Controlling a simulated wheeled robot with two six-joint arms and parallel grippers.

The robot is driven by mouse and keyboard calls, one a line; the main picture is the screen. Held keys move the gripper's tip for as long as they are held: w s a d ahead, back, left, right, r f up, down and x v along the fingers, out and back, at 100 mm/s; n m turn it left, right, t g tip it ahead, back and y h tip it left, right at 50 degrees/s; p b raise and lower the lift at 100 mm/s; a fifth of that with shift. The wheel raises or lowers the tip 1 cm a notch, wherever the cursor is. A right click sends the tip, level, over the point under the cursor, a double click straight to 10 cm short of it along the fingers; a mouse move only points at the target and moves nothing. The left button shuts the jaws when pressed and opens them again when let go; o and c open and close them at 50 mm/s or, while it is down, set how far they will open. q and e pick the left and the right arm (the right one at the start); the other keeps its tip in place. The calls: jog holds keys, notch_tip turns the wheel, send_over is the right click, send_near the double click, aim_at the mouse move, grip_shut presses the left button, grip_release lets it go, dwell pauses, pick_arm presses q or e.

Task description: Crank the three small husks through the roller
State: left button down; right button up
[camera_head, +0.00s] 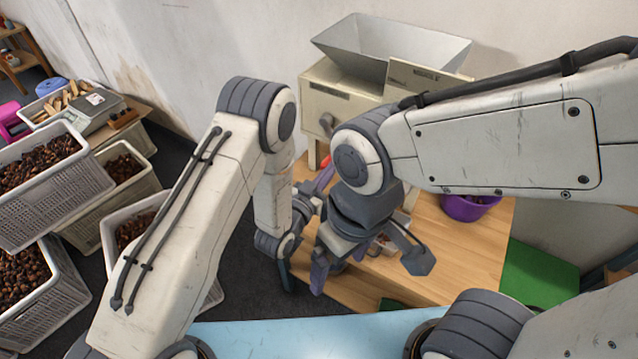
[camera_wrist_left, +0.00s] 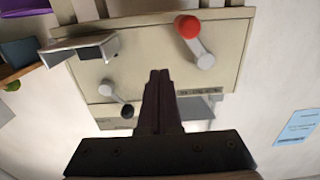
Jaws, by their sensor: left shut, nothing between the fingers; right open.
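The cream roller machine (camera_head: 335,100) stands against the back wall with a grey metal hopper (camera_head: 385,45) on top. In the left wrist view its front (camera_wrist_left: 150,60) shows upside down, with a crank (camera_wrist_left: 196,45) ending in a red knob (camera_wrist_left: 187,26). My left gripper (camera_wrist_left: 160,75) is shut and empty in front of the machine, apart from the knob in that picture. In the head view its purple fingers (camera_head: 318,184) are partly hidden by my right arm. My right gripper (camera_head: 370,266) is open above the table's front. I cannot make out the three small husks.
Crates of chestnuts (camera_head: 55,195) stand on the left. A green surface (camera_head: 535,275) is on the right. A metal chute (camera_wrist_left: 85,48) juts from the machine front.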

pick_arm(q)
jog(key=v, duration=0.5)
jog(key=shift+s+a+b, duration=0.1)
jog(key=shift+s+b, duration=0.05)
jog(key=shift+b, duration=0.2)
jog(key=s+a+r+g+y, duration=0.2)
jog(key=s+r+g+y, duration=0.1)
jog(key=s, duration=0.6)
jog(key=s+a+r+g+y, duration=0.3)
jog(key=s+r+g, duration=0.2)
jog(key=s+g, duration=0.2)
jog(key=s+a+r+g+y, duration=0.3)
jog(key=s+r+g, duration=0.1)
jog(key=s, duration=0.6)
jog(key=shift+s+r+g, duration=0.3)
jog(key=shift+g, duration=0.1)
